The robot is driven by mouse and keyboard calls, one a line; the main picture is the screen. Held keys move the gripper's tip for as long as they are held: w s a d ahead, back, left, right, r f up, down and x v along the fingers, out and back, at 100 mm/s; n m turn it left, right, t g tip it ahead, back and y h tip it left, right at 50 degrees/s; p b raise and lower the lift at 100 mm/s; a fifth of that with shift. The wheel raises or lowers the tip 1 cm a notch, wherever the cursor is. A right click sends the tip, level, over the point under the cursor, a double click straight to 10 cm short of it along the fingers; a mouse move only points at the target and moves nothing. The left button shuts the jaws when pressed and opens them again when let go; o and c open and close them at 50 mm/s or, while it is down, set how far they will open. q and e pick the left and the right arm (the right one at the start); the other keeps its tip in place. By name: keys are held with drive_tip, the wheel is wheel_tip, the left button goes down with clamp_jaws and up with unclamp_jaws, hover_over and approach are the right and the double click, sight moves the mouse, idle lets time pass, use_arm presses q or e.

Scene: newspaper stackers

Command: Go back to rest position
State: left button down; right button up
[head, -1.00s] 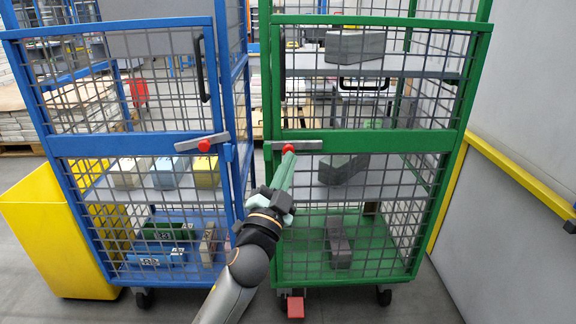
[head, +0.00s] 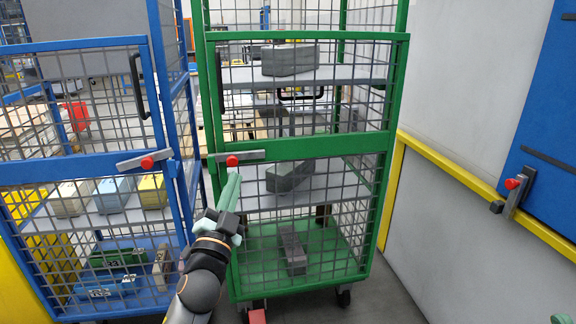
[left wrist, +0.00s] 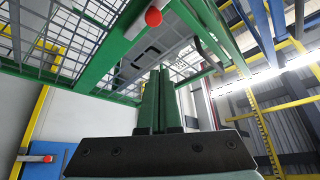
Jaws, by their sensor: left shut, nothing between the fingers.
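My left gripper (head: 231,182) is shut and empty, its pale green fingers pointing up just below the red knob (head: 232,161) of the green cage's door latch. I cannot tell whether they touch it. In the left wrist view the closed fingers (left wrist: 160,98) stand together, with the red knob (left wrist: 153,16) above and a little left of them. A small pale green tip (head: 561,319) at the bottom right corner of the head view looks like part of my right gripper; the rest is cut off.
The green cage (head: 290,149) stands ahead with its door closed and grey bundles on its shelves. A blue cage (head: 86,168) with a red-knobbed latch is on its left. A yellow rail (head: 480,180) runs along the right wall, beside a blue panel (head: 545,110).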

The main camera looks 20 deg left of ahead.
use_arm(q)
drive_tip(key=shift+d, duration=0.1)
